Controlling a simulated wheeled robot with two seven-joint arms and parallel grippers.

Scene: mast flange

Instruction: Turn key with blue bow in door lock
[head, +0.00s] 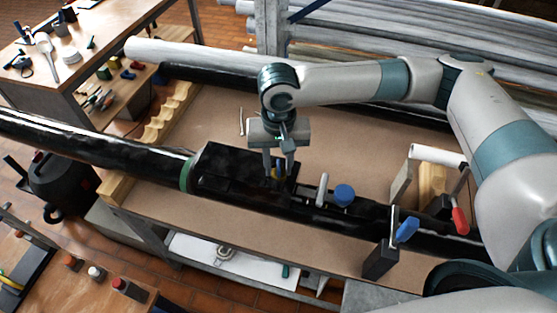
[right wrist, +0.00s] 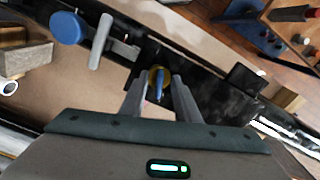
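A key with a blue bow (right wrist: 159,84) stands at a round brass lock face (right wrist: 153,72) on a black housing. In the head view, the brass lock face (head: 276,174) shows as a small yellow spot on the black box (head: 225,162), partly hidden by my fingers. My right gripper (head: 279,167) points down over the lock. In the right wrist view, my right gripper (right wrist: 158,90) has its fingers apart, one on each side of the blue bow, with gaps visible. How deep the key sits cannot be told. My left gripper is not in view.
A grey lever handle (head: 322,188) and a blue round knob (head: 344,194) stand right of the lock. A blue-handled clamp (head: 406,230) and a red-handled one (head: 460,220) are farther right. The brown bench top (head: 215,120) is mostly clear behind the lock.

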